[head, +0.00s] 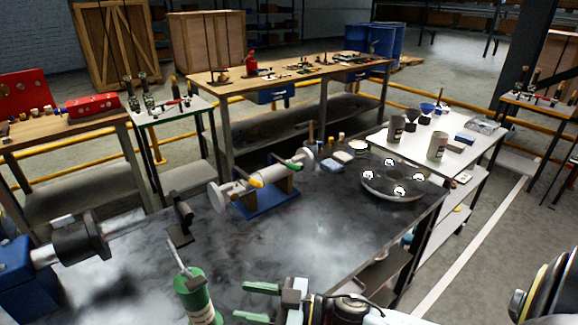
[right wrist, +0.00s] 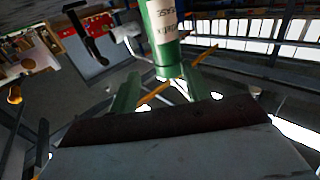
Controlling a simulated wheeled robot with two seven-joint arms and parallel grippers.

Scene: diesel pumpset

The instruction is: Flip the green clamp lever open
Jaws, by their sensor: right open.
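A small clamp lever with a green handle (head: 294,164) sits at the right part of a pale pipe assembly on a blue base (head: 268,201). A yellow-handled lever (head: 256,181) is to its left on the same assembly. Whether the green lever is raised or down is too small to tell. My right gripper (head: 256,303) has green fingers spread apart with nothing between them, low at the front edge, well short of the assembly. In the right wrist view its open fingers (right wrist: 162,80) point toward a green labelled cylinder (right wrist: 162,40). My left gripper is not in view.
The green cylinder (head: 197,298) with a grey rod stands left of my right gripper. A dark bracket (head: 181,218) and a blue machine with a shaft (head: 75,240) are farther left. A round flange (head: 392,180) lies right. The dark benchtop (head: 300,240) is clear between.

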